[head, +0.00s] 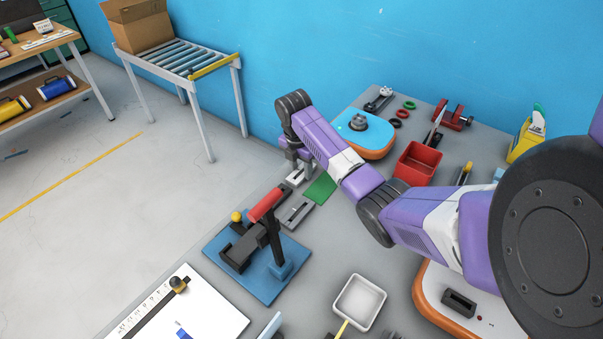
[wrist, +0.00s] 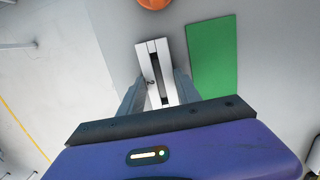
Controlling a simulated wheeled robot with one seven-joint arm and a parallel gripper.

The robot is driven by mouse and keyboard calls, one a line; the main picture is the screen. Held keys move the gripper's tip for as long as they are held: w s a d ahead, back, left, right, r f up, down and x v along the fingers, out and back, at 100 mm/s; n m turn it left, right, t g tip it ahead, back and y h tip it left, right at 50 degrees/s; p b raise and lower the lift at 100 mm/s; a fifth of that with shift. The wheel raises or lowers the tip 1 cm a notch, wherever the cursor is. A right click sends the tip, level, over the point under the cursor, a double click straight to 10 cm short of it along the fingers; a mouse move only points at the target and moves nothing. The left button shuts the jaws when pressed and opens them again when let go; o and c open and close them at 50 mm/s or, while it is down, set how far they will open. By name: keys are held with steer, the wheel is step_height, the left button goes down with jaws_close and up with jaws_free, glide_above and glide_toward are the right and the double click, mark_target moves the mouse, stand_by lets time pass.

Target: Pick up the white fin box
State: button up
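The white fin box (wrist: 147,62) is a narrow white block with a dark lengthwise slot. In the wrist view it lies just ahead of my gripper (wrist: 160,86), with its near end between the two grey fingers. The fingers are apart, one along each side of the box, and I cannot tell whether they touch it. In the head view the white fin box (head: 295,177) shows small on the grey table, under my gripper (head: 300,168), partly hidden by the fingers.
A green sheet (wrist: 213,56) lies close to the right of the box. An orange round thing (wrist: 153,3) is beyond it. In the head view a grey block (head: 294,215), a blue-based clamp (head: 284,284) and a red bin (head: 417,165) stand nearby. The table's left edge is close.

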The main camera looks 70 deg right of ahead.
steer(key=c, duration=0.7)
jaws_close()
steer(key=shift+r, duration=0.15)
